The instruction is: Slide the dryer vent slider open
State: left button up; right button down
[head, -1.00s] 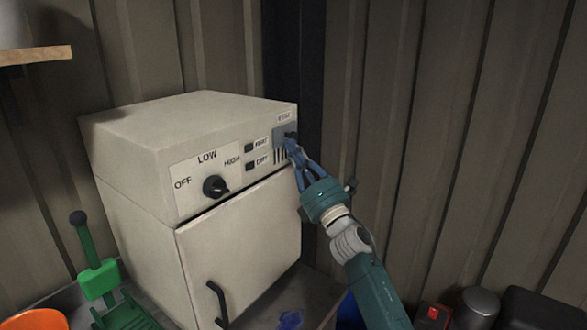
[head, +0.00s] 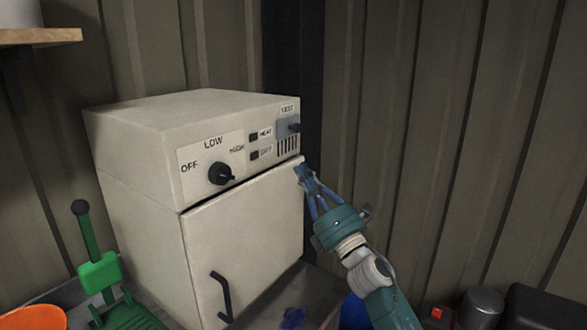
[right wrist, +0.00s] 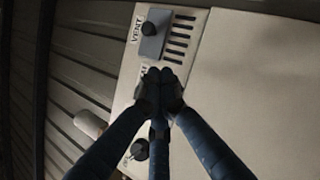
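The dryer (head: 140,150) is a cream metal box. Its vent slider (head: 288,124), a grey plate with a black knob, sits at the top right of the front panel under a VENT label. Several dark vent slots (head: 287,146) show uncovered below the plate. The slider (right wrist: 152,46) and slots (right wrist: 178,40) also show in the right wrist view. My right gripper (head: 303,168) is below the slots, near the door's upper right corner, apart from the knob. Its fingertips (right wrist: 160,92) are together with nothing seen between them. My left gripper is out of view.
A black dial (head: 221,173) and HEAT and DRY buttons are left of the vent. The dryer door (head: 250,240) has a black handle (head: 222,297). A green tool (head: 98,270) and an orange bowl (head: 32,318) are at lower left. A corrugated wall (head: 450,130) stands behind.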

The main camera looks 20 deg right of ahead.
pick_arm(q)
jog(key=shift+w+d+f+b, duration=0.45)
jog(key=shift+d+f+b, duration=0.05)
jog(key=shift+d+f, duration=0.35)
pick_arm(e)
jog(key=v, duration=0.4)
